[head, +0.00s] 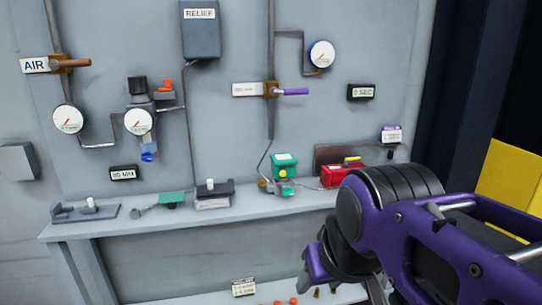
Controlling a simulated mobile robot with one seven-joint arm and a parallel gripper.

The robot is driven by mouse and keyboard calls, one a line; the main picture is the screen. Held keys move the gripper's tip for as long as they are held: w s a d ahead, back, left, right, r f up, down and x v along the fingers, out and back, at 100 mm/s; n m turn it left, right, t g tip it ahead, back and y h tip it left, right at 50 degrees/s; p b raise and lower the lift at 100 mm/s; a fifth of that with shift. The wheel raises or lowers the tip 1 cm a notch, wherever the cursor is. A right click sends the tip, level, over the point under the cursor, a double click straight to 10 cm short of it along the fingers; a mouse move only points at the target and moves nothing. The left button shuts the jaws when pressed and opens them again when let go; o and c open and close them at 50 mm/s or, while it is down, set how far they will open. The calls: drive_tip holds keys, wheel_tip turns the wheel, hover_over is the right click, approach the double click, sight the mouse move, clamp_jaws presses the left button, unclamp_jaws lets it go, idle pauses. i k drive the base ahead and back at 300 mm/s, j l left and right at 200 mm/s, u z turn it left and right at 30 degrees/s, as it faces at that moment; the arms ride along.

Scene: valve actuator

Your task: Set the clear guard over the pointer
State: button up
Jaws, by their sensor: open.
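A small actuator with a green housing (284,163) stands at the back of the bench, with yellow and green parts below it. I cannot make out its pointer at this size. I cannot pick out the clear guard for certain either. My gripper (322,265) is low and right of centre, in front of the bench's front edge and below the actuator in the picture. It is open; its fingertips are partly hidden by my purple arm, and nothing shows between them.
The grey bench (130,229) carries a grey fixture (72,213), a green piece (172,198), a dark block (213,199) and a red box (345,172). Gauges and pipes cover the wall above. Orange pieces lie on a lower shelf (205,300). My arm hides the bench's right end.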

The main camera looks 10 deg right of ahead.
sight(391, 152)
drive_tip(key=z, duration=1.05)
